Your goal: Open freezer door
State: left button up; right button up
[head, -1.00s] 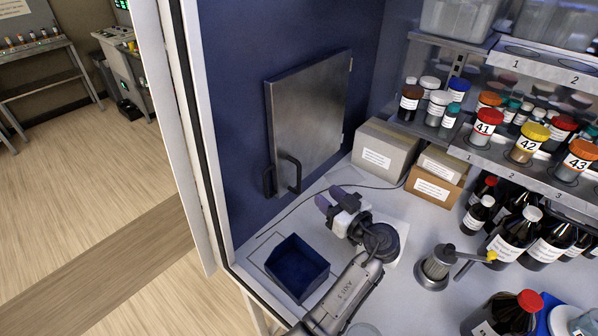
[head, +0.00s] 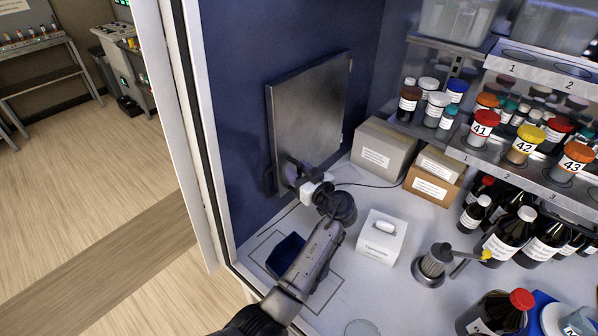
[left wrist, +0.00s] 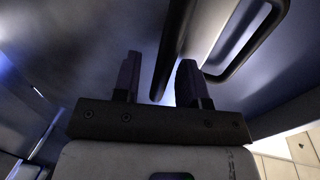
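The freezer door (head: 312,112) is a brushed metal panel in the blue wall, and it looks shut. Dark handle parts (head: 268,181) show at its lower left; my gripper hides some of them. My left gripper (head: 290,170) is at the handle, low on the door. In the left wrist view the fingers (left wrist: 158,82) are apart, and a dark bar (left wrist: 172,50) runs between and beyond them. I cannot tell if they touch it. A dark loop (left wrist: 248,40) shows to the right. My right gripper is not in view.
A blue bin (head: 284,252) is partly hidden under my left arm. A white box (head: 381,238) stands right of the arm. Cardboard boxes (head: 384,148) stand right of the door, with a cable on the counter nearby. Shelves of labelled bottles fill the right.

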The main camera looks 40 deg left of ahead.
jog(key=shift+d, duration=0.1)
pick_arm(q)
grip_shut()
dwell(0.4)
